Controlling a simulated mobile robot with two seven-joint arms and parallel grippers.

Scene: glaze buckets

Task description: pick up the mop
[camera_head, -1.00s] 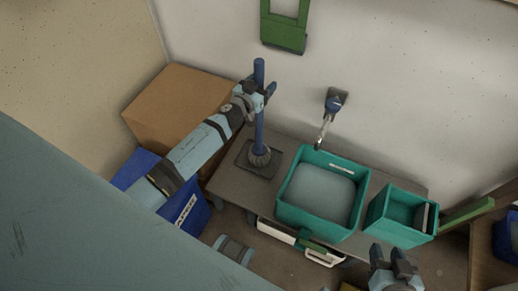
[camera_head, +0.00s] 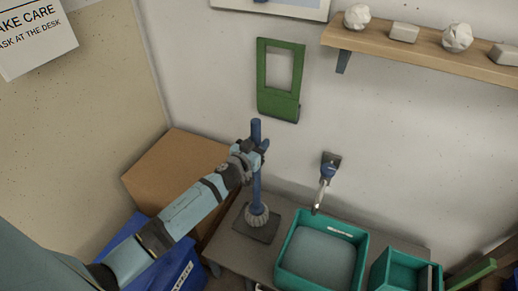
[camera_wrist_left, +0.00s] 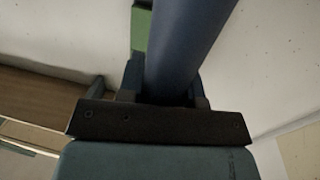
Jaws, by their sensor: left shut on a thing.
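My left gripper (camera_head: 256,148) is shut on the upper part of the handle. In the left wrist view the blue handle (camera_wrist_left: 185,45) rises between the fingers, close to the camera. My right gripper is out of view.
A teal tub (camera_head: 290,255) with greyish contents and a smaller teal bin (camera_head: 385,270) stand right of the mop. A wall tap (camera_head: 325,178) hangs behind. A cardboard box (camera_head: 170,165) and a blue bin (camera_head: 185,270) are at left. A shelf (camera_head: 420,58) is above right.

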